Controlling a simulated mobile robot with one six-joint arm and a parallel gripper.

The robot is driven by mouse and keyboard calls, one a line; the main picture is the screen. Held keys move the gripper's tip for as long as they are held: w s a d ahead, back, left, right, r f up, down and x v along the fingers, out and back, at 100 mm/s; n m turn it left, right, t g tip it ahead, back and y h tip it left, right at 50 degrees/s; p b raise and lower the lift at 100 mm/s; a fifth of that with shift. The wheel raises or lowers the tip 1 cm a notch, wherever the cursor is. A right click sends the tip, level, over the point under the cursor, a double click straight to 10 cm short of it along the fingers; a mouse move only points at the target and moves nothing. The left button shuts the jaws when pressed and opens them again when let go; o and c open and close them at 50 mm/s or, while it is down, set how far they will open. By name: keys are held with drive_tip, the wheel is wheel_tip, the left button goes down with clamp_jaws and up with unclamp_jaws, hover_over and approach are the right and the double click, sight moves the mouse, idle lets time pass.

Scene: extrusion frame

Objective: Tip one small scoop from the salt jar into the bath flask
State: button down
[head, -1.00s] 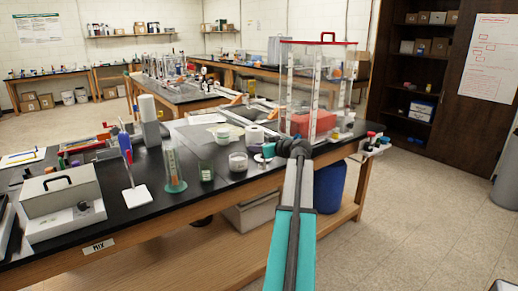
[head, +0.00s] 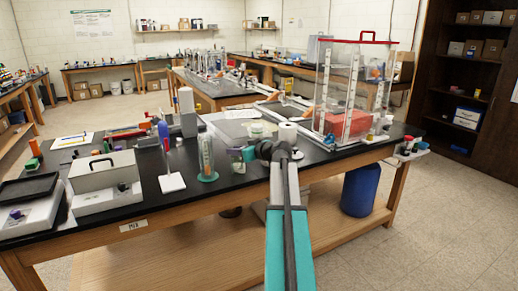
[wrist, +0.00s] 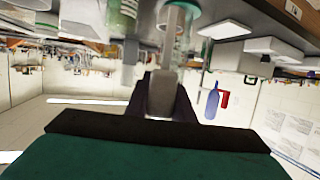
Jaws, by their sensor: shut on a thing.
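My gripper (wrist: 163,98) is shut on a pale grey, flat handle (wrist: 166,75), which looks like the scoop's. The handle runs up the wrist picture toward a clear glass vessel (wrist: 190,28) with a green rim or base. The handle's far end and any salt on it are unclear.
A white stand (head: 171,180) and a grey box (head: 103,172) are further left. The black bench (head: 220,180) is crowded.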

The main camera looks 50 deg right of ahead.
drive_tip(key=w+a+f+n+y, duration=0.1)
drive_tip(key=w+a, duration=0.3)
drive_tip(key=a, duration=0.5)
drive_tip(key=w+a+f+n+y, duration=0.1)
drive_tip(key=w+a, duration=0.2)
drive_tip(key=a, duration=0.6)
drive_tip(key=w+a+f+n+y, duration=0.1)
drive_tip(key=w+a, duration=0.3)
drive_tip(key=a, duration=0.6)
drive_tip(key=s+a+r+m+h, duration=0.1)
drive_tip(key=a, duration=0.9)
drive_tip(key=s+a+m+h, duration=0.1)
drive_tip(key=a, duration=1)
drive_tip(key=shift+s+a+r+m+h, duration=0.15)
drive_tip(key=shift+s+r+m+h, duration=0.15)
drive_tip(key=shift+r+m+h, duration=0.1)
